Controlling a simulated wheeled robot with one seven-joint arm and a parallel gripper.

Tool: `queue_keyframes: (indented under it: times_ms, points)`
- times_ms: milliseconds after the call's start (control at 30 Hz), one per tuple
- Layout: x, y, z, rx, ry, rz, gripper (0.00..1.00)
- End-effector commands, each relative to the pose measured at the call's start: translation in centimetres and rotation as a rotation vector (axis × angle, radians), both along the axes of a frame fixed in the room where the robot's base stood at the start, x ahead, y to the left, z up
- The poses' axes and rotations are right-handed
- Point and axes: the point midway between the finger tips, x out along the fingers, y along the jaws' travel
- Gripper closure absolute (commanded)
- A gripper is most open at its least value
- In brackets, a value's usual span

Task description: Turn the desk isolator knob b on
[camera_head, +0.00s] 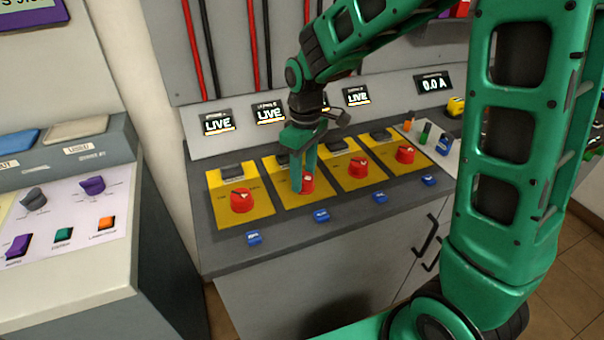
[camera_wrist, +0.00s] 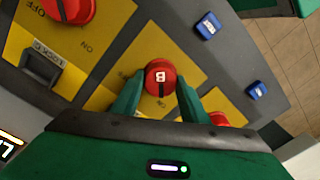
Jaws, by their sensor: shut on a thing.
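The isolator knob b (camera_head: 307,185) is a red round knob on the second yellow plate from the left of the grey desk. In the wrist view the knob (camera_wrist: 160,76) shows a white letter B on its face. My green gripper (camera_head: 302,172) points down at it and partly hides it in the head view. In the wrist view my gripper (camera_wrist: 159,88) has one finger on each side of the knob and is shut on it. The ON and OFF marks around this knob are mostly covered, so its setting cannot be read.
Similar red knobs stand to the left (camera_head: 241,201) and right (camera_head: 358,167), close beside my gripper. A lit LIVE display (camera_head: 270,113) is behind the second plate. Blue tags (camera_head: 321,216) line the desk's front edge. A separate grey console (camera_head: 70,230) stands at the left.

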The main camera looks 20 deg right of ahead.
Motion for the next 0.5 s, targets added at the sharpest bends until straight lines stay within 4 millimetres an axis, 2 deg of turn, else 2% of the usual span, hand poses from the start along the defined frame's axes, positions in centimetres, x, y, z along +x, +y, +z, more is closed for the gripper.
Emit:
queue_keyframes:
  times_ms: [400, 433, 500]
  points:
    - [0.26, -0.09, 0.18, 0.001, -0.007, 0.002, 0.83]
    - [0.26, -0.09, 0.18, 0.001, -0.007, 0.002, 0.53]
    - [0.24, -0.09, 0.16, 0.0, -0.006, 0.002, 0.42]
